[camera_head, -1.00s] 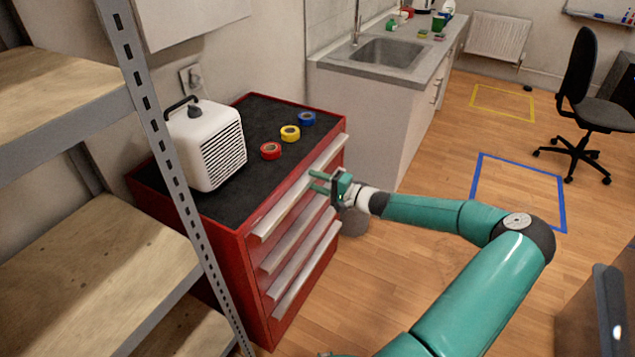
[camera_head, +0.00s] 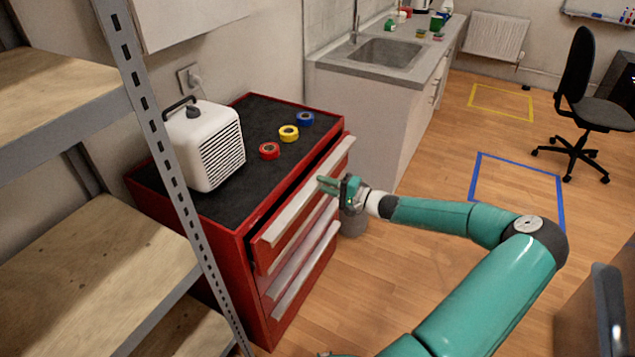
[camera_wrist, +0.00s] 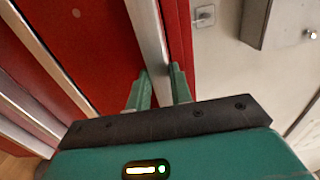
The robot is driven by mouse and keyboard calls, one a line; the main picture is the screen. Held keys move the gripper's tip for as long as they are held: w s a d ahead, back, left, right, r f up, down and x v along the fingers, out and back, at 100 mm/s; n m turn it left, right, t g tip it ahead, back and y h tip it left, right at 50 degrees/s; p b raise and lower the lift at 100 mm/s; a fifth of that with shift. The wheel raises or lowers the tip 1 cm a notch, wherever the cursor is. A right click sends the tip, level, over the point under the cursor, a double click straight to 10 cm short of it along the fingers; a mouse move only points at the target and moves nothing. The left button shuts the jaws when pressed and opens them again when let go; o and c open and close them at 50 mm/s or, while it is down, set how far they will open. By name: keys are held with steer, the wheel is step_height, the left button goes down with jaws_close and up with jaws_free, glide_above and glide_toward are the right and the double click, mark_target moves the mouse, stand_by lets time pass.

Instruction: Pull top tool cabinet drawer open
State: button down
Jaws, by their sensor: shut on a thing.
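The red tool cabinet (camera_head: 232,262) stands beside the metal shelf, with a black mat on its top. Its top drawer (camera_head: 263,262) is pulled out a little, and a dark gap shows between it and the cabinet top. The drawer's long silver handle (camera_head: 293,208) runs along its front edge. My gripper (camera_head: 325,184) is at the handle, towards its far end. In the wrist view, the two green fingers of my gripper (camera_wrist: 160,88) straddle the silver handle strip (camera_wrist: 147,35) and are shut on it.
A white heater (camera_head: 207,147) and red, yellow and blue tape rolls (camera_head: 289,133) stand on the cabinet. A metal shelf (camera_head: 160,140) is at the left. A sink counter (camera_head: 360,115) stands behind. The wooden floor (camera_head: 420,265) in front of the drawers is clear apart from my arm.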

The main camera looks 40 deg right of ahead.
steer(key=v, duration=2.5)
steer(key=shift+f, duration=0.2)
steer(key=shift+s+a, duration=0.1)
steer(key=shift+a, duration=0.05)
steer(key=c, duration=1.3)
jaws_free()
steer(key=shift+c, duration=0.2)
steer(key=shift+r, duration=0.1)
steer(key=v, duration=1.3)
steer(key=shift+s, duration=0.35)
